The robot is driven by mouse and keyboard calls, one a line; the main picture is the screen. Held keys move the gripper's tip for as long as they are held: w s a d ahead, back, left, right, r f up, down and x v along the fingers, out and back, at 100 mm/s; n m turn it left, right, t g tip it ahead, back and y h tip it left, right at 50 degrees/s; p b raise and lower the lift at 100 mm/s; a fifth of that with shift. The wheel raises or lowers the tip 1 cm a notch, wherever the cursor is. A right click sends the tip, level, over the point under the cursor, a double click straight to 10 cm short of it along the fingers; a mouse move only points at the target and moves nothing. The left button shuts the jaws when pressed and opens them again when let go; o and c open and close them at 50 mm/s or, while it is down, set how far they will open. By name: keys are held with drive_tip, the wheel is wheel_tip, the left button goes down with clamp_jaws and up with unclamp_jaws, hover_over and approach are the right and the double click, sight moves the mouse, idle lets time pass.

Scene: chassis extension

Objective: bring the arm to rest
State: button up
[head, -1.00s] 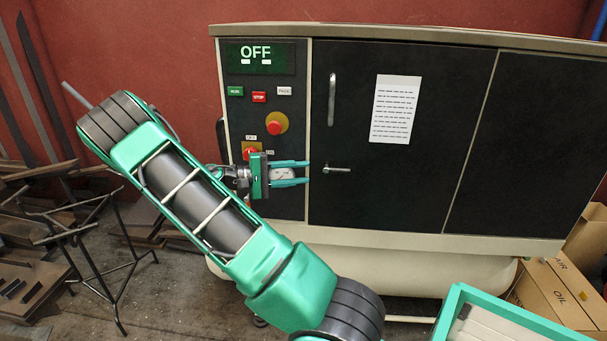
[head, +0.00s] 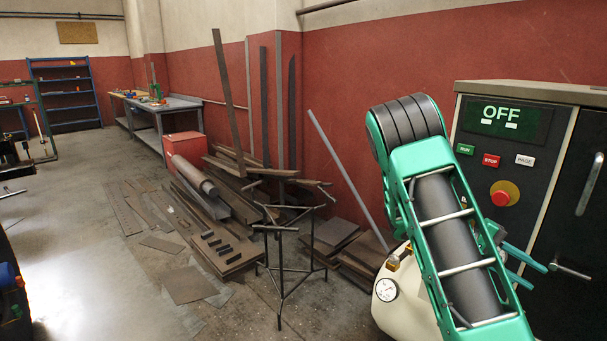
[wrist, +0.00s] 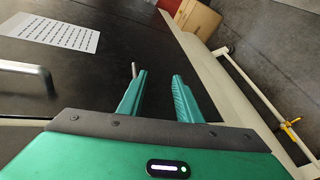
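My gripper (head: 541,279) is at the front of the dark machine cabinet (head: 590,215), partly hidden behind my green arm. Its two teal fingers (wrist: 158,85) are apart with nothing between them in the wrist view. A small metal latch handle (head: 570,270) sticks out of the cabinet door just beyond the fingertips. In the wrist view the handle (wrist: 134,70) shows beside the left finger; I cannot tell whether they touch. My arm is bent, with its elbow raised left of the control panel (head: 510,150), whose display reads OFF.
A cream tank with a gauge (head: 386,290) stands under my arm. A dark metal stand (head: 290,250) and stacked steel stock (head: 225,240) lie to the left. Workbenches (head: 180,105) and a blue shelf (head: 65,95) stand farther back. The floor at left (head: 90,270) is mostly clear.

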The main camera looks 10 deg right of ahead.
drive_tip(key=s+a+r+t+y, duration=0.1)
drive_tip(key=s+a+t+y, duration=0.3)
drive_tip(key=s+a, duration=0.3)
drive_tip(key=s+a+r+t+y, duration=0.2)
drive_tip(key=s+a+t+y, duration=0.3)
drive_tip(key=a, duration=1.1)
drive_tip(key=s+y, duration=0.1)
drive_tip(key=s, duration=0.2)
drive_tip(key=shift+a+y, duration=0.3)
drive_tip(key=shift+a, duration=0.1)
drive_tip(key=shift+d+r, duration=0.1)
